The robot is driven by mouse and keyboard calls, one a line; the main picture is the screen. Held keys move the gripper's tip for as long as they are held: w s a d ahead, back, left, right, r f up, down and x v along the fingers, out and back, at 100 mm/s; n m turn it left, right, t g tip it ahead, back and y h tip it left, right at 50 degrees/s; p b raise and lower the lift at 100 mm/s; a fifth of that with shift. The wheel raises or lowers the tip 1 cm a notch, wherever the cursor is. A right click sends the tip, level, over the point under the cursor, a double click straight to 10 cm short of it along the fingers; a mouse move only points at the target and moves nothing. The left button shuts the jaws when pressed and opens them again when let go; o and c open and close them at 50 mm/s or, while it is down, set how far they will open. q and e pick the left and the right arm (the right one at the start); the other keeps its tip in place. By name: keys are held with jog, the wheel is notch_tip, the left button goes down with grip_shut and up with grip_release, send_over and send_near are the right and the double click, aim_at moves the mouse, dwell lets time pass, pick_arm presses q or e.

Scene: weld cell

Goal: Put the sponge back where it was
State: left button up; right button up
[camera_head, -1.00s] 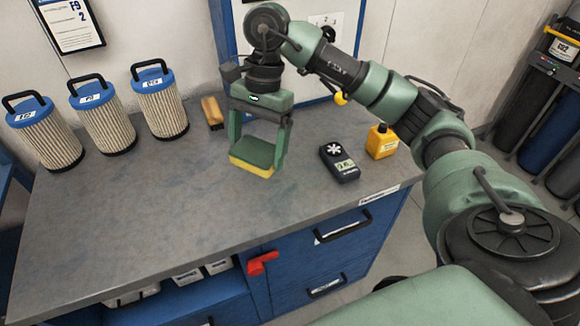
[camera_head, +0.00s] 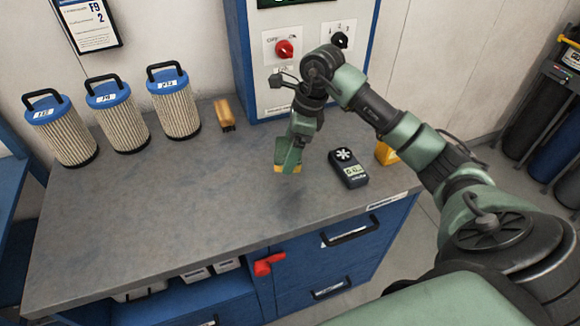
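The sponge (camera_head: 281,152), green on top with a yellow underside, is at the right half of the grey worktop (camera_head: 190,205). My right gripper (camera_head: 290,158), its arm coming in from the right, points down and is shut on the sponge. The near finger hides part of the sponge. A shadow lies on the worktop below it, so the sponge seems to be held a little above the surface. My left gripper is not in view.
A black handheld meter (camera_head: 348,168) lies close to the right of the sponge, with a yellow bottle (camera_head: 386,153) partly hidden behind my arm. A wooden-handled brush (camera_head: 224,114) and filter cartridges (camera_head: 122,118) stand at the back. The worktop's left front is clear.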

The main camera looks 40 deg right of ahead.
aim_at(286, 179)
notch_tip(286, 179, down, 4)
jog(key=shift+r, duration=0.25)
notch_tip(286, 179, down, 4)
jog(key=shift+r+p, duration=0.1)
jog(key=shift+p, duration=0.7)
jog(key=shift+f, duration=0.3)
jog(key=shift+f, duration=0.1)
jog(key=shift+f+b, duration=0.15)
jog(key=shift+b, duration=0.15)
jog(key=o, duration=1)
jog(key=shift+o, duration=0.2)
